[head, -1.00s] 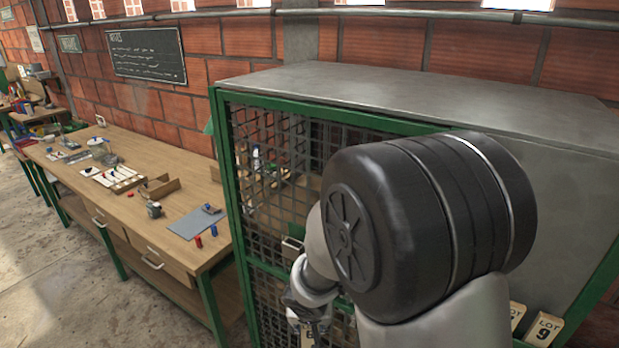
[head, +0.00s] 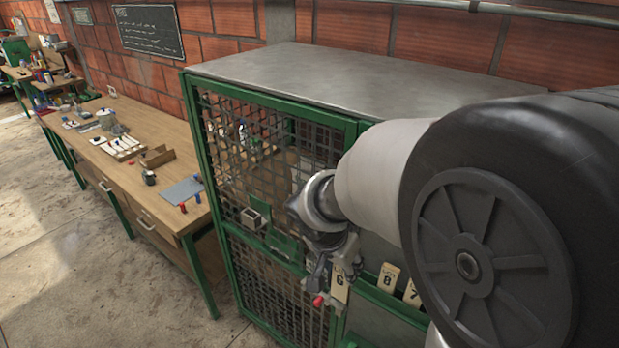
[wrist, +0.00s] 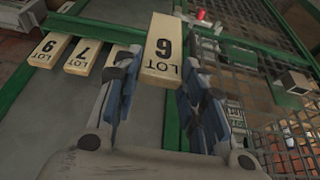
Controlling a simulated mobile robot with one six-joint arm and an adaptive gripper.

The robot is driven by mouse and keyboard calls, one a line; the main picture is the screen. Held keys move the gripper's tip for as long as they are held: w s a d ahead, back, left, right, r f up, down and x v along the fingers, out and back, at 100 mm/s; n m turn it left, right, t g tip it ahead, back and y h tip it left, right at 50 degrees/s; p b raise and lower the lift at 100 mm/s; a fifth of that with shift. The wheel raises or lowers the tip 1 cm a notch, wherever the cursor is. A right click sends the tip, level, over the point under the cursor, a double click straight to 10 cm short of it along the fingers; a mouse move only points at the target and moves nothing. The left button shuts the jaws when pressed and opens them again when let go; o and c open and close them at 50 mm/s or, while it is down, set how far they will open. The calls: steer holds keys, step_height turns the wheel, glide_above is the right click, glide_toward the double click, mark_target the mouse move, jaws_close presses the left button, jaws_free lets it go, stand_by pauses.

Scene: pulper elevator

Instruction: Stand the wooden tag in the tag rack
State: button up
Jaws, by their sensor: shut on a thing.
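The wooden tag (head: 340,284), marked LOT 6, is upright in my gripper (head: 332,258) in front of the cabinet. In the wrist view the tag (wrist: 163,48) sits between the fingertips of my gripper (wrist: 163,90), shut on its LOT end. Similar tags, LOT 8 (head: 388,277) and 7 (head: 412,293), stand in a row at a green rail (head: 378,298) on the cabinet front, which looks like the tag rack. In the head view the held tag is left of them. Whether it touches the rail I cannot tell. My arm hides the rack's right part.
A green-framed mesh cabinet (head: 300,62) fills the middle. A red knob (head: 317,301) is close to the held tag. A small box (head: 256,217) and green latch plate are on the mesh door. A wooden workbench (head: 165,205) stands left; the floor before it is clear.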

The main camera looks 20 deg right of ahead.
steer(key=w+d+p, duration=0.2)
steer(key=w+d, duration=0.5)
steer(key=d, duration=0.2)
steer(key=shift+d+f+b, duration=0.1)
steer(key=shift+f+b, duration=0.85)
steer(key=shift+f, duration=2.55)
steer(key=shift+f+b, duration=0.25)
steer(key=shift+b, duration=0.1)
steer(key=o, duration=1.1)
steer(key=shift+r, duration=0.1)
steer(key=shift+r, duration=0.1)
